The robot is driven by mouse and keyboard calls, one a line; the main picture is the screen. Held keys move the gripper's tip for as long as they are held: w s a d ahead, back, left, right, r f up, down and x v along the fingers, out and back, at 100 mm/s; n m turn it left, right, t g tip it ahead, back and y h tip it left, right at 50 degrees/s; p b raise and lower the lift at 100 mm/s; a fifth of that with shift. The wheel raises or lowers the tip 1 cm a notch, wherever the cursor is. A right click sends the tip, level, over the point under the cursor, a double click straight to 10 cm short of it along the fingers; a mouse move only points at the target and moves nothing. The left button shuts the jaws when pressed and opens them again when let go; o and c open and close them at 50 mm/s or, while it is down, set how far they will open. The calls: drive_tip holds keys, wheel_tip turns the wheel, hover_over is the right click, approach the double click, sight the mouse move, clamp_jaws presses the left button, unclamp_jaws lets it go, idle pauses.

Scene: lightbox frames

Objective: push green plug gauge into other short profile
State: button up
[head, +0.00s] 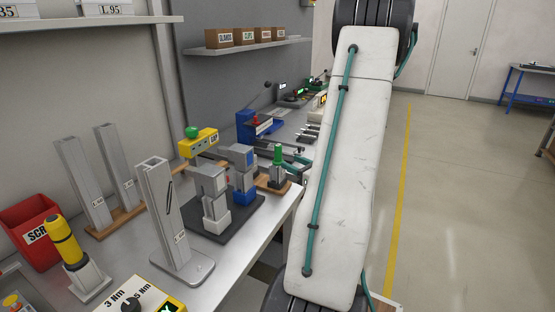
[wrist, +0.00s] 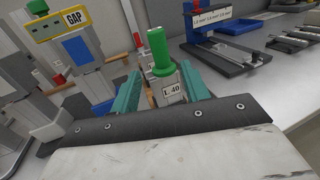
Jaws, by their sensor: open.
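The green plug gauge (wrist: 158,50) stands upright, its handle and wide collar above a short grey profile (wrist: 172,92) labelled L 40. How deep its lower end sits is hidden. In the head view the gauge (head: 278,154) rises over a wooden base (head: 272,186) near the bench edge. My gripper (wrist: 162,90) has its teal fingers apart, one on each side of the L 40 profile; contact cannot be told. In the head view my arm covers most of the gripper. A second short profile cannot be made out clearly.
Grey and blue gauge stands (head: 212,196) are close left of the gauge, with a yellow GAP block (head: 199,142) behind. A tall profile (head: 163,215) stands at the front. A blue fixture (wrist: 208,45) lies beyond.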

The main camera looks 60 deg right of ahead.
sight(281, 158)
drive_tip(key=x, duration=0.7)
drive_tip(key=shift+w+d+f, duration=0.15)
drive_tip(key=shift+w, duration=0.15)
clamp_jaws()
